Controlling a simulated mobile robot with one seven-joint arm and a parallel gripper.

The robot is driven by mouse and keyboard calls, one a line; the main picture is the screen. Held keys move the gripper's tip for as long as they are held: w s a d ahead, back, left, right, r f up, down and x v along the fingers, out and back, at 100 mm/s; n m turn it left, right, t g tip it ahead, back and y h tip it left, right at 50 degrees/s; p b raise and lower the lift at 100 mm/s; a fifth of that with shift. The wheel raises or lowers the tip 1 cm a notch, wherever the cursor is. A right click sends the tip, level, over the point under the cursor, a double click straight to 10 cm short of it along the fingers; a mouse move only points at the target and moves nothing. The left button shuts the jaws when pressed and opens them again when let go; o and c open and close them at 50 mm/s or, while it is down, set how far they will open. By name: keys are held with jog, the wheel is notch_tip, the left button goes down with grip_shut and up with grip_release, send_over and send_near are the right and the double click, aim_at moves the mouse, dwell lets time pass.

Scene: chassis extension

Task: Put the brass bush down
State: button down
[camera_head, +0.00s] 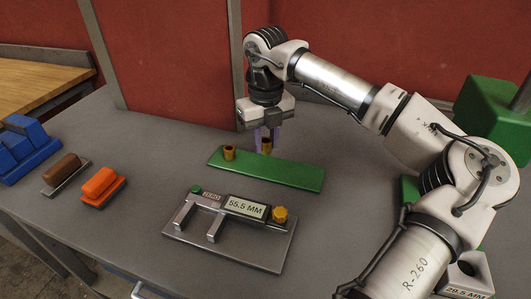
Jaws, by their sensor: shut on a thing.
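My gripper (266,140) points down at the back of the grey table, with its purple-tinted fingers shut on a brass bush (266,146). The held bush is over the green strip (290,175), near its back edge. I cannot tell whether its underside touches the strip. A second brass bush (229,153) stands upright on the strip's left end, apart from the gripper. The fingers partly hide the held bush.
A measuring gauge (225,228) reading 55.5 MM lies in front of the strip, with a brass knob (280,214). An orange block (99,184), a brown block (66,168) and blue blocks (28,140) sit left. My arm fills the right. The strip's right part is bare.

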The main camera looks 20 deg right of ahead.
aim_at(266, 166)
jog(key=shift+f, duration=2.25)
jog(key=shift+f, duration=0.1)
jog(key=shift+f, duration=0.15)
jog(key=c, duration=1.1)
grip_release()
jog(key=shift+c, duration=0.2)
jog(key=shift+r, duration=0.2)
notch_tip(266, 166, up, 12)
jog(key=shift+r, duration=0.1)
